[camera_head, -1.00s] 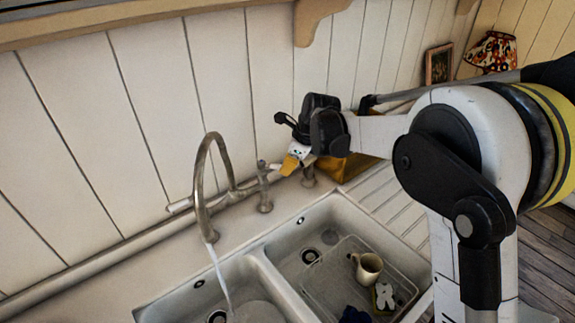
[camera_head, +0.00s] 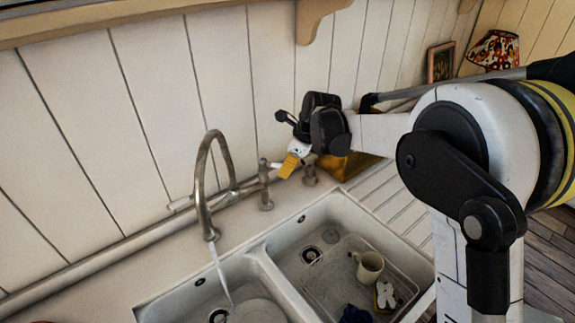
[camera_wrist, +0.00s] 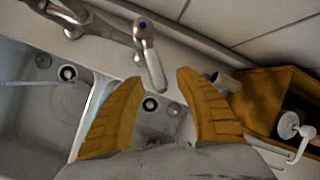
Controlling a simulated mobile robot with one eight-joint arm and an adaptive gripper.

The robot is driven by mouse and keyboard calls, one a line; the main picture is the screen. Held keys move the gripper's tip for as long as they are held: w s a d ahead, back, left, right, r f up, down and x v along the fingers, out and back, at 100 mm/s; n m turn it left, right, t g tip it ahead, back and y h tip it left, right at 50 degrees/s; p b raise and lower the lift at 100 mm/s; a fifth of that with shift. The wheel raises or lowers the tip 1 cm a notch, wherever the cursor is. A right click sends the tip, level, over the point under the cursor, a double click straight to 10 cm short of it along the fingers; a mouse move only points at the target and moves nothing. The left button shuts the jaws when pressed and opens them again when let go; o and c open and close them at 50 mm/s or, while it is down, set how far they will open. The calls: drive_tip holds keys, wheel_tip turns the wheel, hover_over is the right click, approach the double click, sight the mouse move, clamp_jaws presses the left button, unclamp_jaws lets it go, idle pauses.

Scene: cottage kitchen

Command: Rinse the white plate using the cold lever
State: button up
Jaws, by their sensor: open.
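The white plate (camera_head: 258,310) lies in the left sink basin, cut off by the bottom edge; it shows faintly in the wrist view (camera_wrist: 70,100). Water runs from the curved metal tap (camera_head: 206,180) into that basin. The cold lever (camera_wrist: 150,60), with a blue dot at its top, points down between my fingertips in the wrist view, with a gap on both sides. My gripper (camera_wrist: 158,80) is open and empty. In the head view my gripper (camera_head: 289,165) is just right of the tap's right handle, with its yellow fingers partly hidden.
The right basin (camera_head: 330,215) holds a clear tray with a cream mug (camera_head: 369,266), a white sponge-like item (camera_head: 384,295) and a dark cloth-like item (camera_head: 355,315). A yellow-brown box (camera_wrist: 262,95) stands right of my fingers. The plank wall (camera_head: 140,110) is close behind the tap.

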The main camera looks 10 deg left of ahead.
drive_tip(key=v, duration=1.1)
drive_tip(key=shift+d+r, duration=0.2)
drive_tip(key=shift+r, duration=0.15)
drive_tip(key=shift+s, duration=0.15)
